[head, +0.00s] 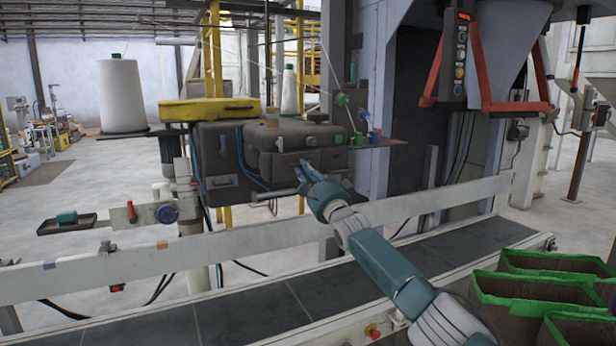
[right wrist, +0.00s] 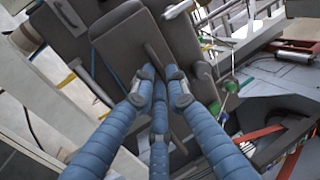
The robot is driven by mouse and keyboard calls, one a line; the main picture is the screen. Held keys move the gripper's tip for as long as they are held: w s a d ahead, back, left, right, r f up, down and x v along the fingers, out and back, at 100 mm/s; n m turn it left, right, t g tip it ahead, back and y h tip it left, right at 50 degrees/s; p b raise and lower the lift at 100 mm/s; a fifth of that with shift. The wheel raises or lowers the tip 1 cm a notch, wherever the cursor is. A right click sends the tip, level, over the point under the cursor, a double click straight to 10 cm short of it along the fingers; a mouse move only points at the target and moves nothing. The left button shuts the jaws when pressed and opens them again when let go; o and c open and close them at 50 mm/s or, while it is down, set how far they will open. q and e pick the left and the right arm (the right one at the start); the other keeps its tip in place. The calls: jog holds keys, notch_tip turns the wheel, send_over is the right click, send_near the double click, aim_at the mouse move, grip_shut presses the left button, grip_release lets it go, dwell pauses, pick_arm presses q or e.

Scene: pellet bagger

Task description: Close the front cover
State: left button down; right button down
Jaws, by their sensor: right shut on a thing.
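The front cover (head: 283,161) is a dark grey panel on the front of the dark grey machine head (head: 222,150). In the right wrist view the cover (right wrist: 122,42) fills the upper middle, with a narrow dark grip in front of the fingers. My right gripper (head: 308,168) is at the cover's lower front. Its blue fingers (right wrist: 158,76) are closed together on the grip of the cover. The fingers hide part of the grip, and I cannot tell how wide any gap behind the cover is. My left gripper is not in view.
A yellow lid (head: 208,110) and a thread cone (head: 289,90) sit above the machine head. A conveyor (head: 250,300) with a pale side rail (head: 110,262) runs below my right arm. Green-rimmed bags (head: 530,290) stand at the lower right.

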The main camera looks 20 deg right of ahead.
jog(key=shift+w+r, duration=0.1)
dwell(0.4)
jog(key=c, duration=1.7)
grip_release()
jog(key=shift+a, duration=0.1)
jog(key=v, duration=1.2)
jog(key=shift+r, duration=0.15)
